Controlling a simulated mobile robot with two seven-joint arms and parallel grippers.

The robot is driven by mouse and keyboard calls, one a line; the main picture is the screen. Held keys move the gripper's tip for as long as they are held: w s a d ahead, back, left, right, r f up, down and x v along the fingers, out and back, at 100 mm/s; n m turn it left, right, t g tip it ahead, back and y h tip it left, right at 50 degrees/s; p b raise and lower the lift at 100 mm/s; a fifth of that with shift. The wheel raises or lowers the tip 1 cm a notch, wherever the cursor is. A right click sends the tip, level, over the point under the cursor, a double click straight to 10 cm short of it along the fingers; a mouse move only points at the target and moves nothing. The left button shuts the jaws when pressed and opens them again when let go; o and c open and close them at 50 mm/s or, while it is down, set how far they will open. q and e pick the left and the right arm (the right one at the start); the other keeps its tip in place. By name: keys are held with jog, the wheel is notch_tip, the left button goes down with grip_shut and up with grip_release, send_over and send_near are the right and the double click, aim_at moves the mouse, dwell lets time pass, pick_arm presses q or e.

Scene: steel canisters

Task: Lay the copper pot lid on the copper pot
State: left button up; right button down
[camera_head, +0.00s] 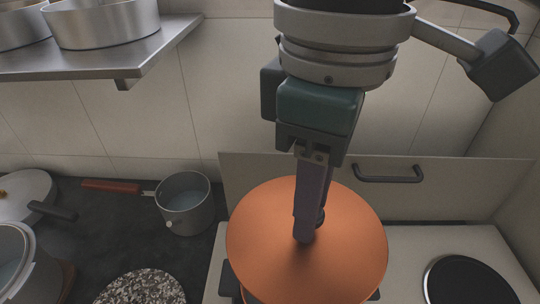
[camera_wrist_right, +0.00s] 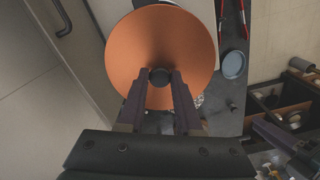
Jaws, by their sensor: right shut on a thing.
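The copper pot lid (camera_head: 270,248) is a round orange disc, seen from above in the head view. My right gripper (camera_head: 305,236) comes down over it and is shut on its dark central knob. The wrist view shows the two fingers (camera_wrist_right: 160,80) on either side of the knob (camera_wrist_right: 160,76) against the lid (camera_wrist_right: 160,40). Under the lid, most of the copper pot is hidden; dark handle-like parts show at its lower edges. I cannot tell whether lid and pot touch. A dark part at the wrist view's lower right may be my left gripper (camera_wrist_right: 280,134).
A small saucepan (camera_head: 186,208) with a red handle stands on the dark counter, left of the lid. A speckled round board (camera_head: 140,290) lies in front of it. A black hotplate (camera_head: 466,280) is at the right. A steel shelf (camera_head: 110,62) juts out at upper left.

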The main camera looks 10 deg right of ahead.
aim_at(305, 254)
notch_tip(305, 254, down, 9)
jog(key=shift+f+b, duration=0.1)
jog(key=shift+b, duration=0.2)
jog(key=shift+f, duration=0.2)
jog(key=c, duration=0.6)
grip_release()
jog(key=shift+d, duration=0.1)
